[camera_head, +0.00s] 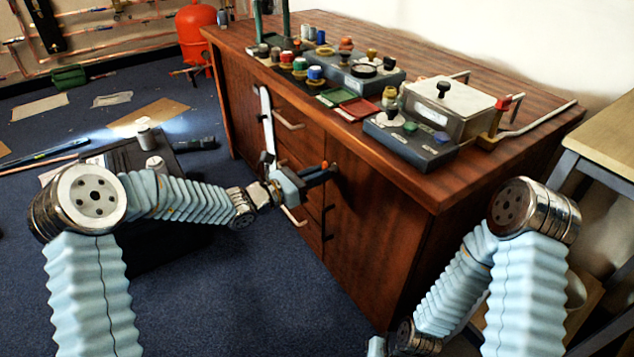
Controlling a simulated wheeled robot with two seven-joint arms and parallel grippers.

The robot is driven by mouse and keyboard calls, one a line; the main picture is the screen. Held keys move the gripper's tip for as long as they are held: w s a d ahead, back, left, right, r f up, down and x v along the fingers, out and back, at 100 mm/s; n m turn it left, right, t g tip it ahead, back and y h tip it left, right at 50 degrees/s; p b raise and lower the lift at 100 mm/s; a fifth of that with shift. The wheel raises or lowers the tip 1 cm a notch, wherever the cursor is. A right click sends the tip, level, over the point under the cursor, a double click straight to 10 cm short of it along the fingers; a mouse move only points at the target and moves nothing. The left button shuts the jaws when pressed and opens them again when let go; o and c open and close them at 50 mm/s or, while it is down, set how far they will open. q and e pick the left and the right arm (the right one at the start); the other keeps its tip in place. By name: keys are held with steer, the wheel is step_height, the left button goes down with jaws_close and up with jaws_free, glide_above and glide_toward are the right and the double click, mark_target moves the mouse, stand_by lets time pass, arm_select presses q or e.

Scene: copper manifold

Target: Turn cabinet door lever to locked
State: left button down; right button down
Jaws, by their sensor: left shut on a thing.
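The wooden cabinet (375,240) stands in the middle, with drawers on its left part and a plain door on its right part. My left gripper (322,174) is at the upper left of this door, close against the front. It is shut on the door lever, which is mostly hidden by the dark fingers; the lever's exact angle cannot be told. Small orange bits show at the fingers. A black vertical handle (327,222) is on the front just below the gripper. My right arm bends down at the lower right, and its gripper is outside the picture.
The cabinet top holds several coloured knobs, a grey control box (408,140) and a metal box (447,108). A long pale bar (266,125) stands upright along the drawer front. A wooden table (606,135) is at the right. Blue carpet is open before the cabinet.

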arm_select(q)
steer(key=shift+f+m+b, duration=0.1)
steer(key=shift+m+b, duration=0.25)
steer(key=shift+m, duration=0.05)
stand_by(0.4)
steer(key=c, duration=1.1)
jaws_free()
steer(key=v, duration=1.4)
steer(key=shift+p, duration=0.3)
